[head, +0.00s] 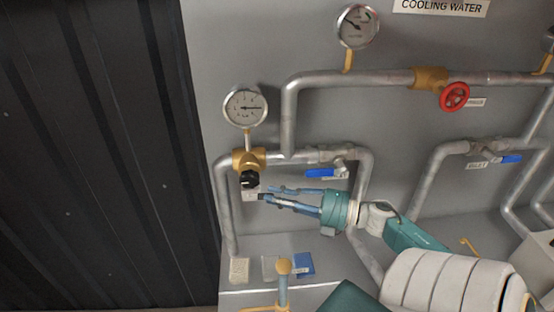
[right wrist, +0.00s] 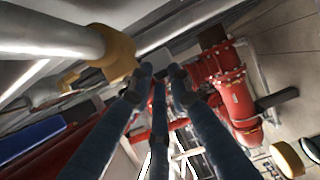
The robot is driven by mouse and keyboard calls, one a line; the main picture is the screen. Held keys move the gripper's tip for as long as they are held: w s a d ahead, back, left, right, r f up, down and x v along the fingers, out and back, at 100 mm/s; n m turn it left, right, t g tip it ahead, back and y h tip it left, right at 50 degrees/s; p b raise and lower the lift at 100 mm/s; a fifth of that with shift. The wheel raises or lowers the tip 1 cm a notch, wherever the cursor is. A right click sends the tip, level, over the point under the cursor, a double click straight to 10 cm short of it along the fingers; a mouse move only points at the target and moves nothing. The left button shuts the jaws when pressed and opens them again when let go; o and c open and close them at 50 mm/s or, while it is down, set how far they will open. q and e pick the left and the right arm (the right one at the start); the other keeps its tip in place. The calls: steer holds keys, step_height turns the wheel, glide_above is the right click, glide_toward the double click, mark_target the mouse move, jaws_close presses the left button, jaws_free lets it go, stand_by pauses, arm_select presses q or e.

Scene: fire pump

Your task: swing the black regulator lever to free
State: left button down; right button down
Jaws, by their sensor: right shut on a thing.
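The black regulator lever (head: 249,179) sits under the brass regulator body (head: 249,159) on the left pipe loop in the head view. My right gripper (head: 266,195) reaches in from the right with its blue fingers, tips just below and right of the black part. It is shut on the lever; the fingers hide the grasped part. In the right wrist view the dark blue fingers (right wrist: 160,72) come close together beside the brass body (right wrist: 118,50). The lever is not clear there, and its exact angle cannot be told. My left gripper is not in view.
A pressure gauge (head: 245,106) stands above the regulator. A blue valve handle (head: 326,173) is close above my right gripper. A red handwheel (head: 454,96) is higher right. A brass-topped post (head: 283,267) stands below. Dark corrugated wall (head: 100,150) fills the left.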

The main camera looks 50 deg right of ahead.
steer(key=c, duration=1.7)
jaws_free()
steer(key=v, duration=1.2)
steer(key=shift+d, duration=0.1)
steer(key=shift+f, duration=0.1)
